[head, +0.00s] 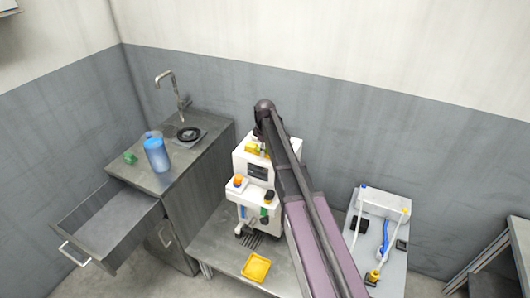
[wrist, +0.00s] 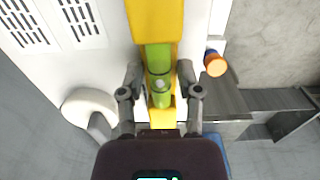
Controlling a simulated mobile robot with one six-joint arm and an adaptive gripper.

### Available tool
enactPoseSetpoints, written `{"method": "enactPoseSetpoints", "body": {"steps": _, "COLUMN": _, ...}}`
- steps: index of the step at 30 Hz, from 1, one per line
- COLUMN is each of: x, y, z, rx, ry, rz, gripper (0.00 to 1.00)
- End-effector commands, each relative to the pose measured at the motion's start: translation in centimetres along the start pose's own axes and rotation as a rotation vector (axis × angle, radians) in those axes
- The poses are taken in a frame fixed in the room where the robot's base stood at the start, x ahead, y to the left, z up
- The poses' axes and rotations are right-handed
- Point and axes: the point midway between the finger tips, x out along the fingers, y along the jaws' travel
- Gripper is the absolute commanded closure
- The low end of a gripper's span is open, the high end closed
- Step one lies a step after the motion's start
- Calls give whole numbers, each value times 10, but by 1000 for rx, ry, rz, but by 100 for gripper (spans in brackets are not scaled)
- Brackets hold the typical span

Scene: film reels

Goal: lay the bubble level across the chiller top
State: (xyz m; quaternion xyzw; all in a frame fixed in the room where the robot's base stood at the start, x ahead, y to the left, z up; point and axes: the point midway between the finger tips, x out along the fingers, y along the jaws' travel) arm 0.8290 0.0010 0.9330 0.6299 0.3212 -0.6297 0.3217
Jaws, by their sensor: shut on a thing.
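The bubble level is a yellow bar with a green vial; in the wrist view (wrist: 155,18) it runs up the middle of the picture. My gripper (wrist: 159,75) is shut on it, one finger on each side of the green vial. The chiller (head: 245,167) is the white machine with a dark screen, at the centre of the head view. The level (head: 252,148) shows there as a yellow patch at the chiller top. The white chiller surface (wrist: 110,50) lies behind the level in the wrist view. I cannot tell whether they touch. My arm hides part of the chiller.
An orange-and-blue capped item (head: 238,182) stands on the chiller's front ledge. A yellow tray (head: 256,267) lies on the metal bench. A counter with a sink, blue container (head: 157,155) and open drawer (head: 112,215) is left. A white unit (head: 383,203) stands right.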

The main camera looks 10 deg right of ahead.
Motion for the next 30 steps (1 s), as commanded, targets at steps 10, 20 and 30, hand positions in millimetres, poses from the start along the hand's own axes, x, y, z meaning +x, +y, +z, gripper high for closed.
{"method": "enactPoseSetpoints", "body": {"steps": 10, "x": 2, "y": 1, "z": 1, "rx": 2, "ry": 0, "rz": 0, "gripper": 100}}
{"method": "enactPoseSetpoints", "body": {"steps": 20, "x": 2, "y": 1, "z": 1, "rx": 1, "ry": 0, "rz": 0, "gripper": 21}}
{"method": "enactPoseSetpoints", "body": {"steps": 30, "x": 0, "y": 1, "z": 1, "rx": 1, "ry": 0, "rz": 0, "gripper": 21}}
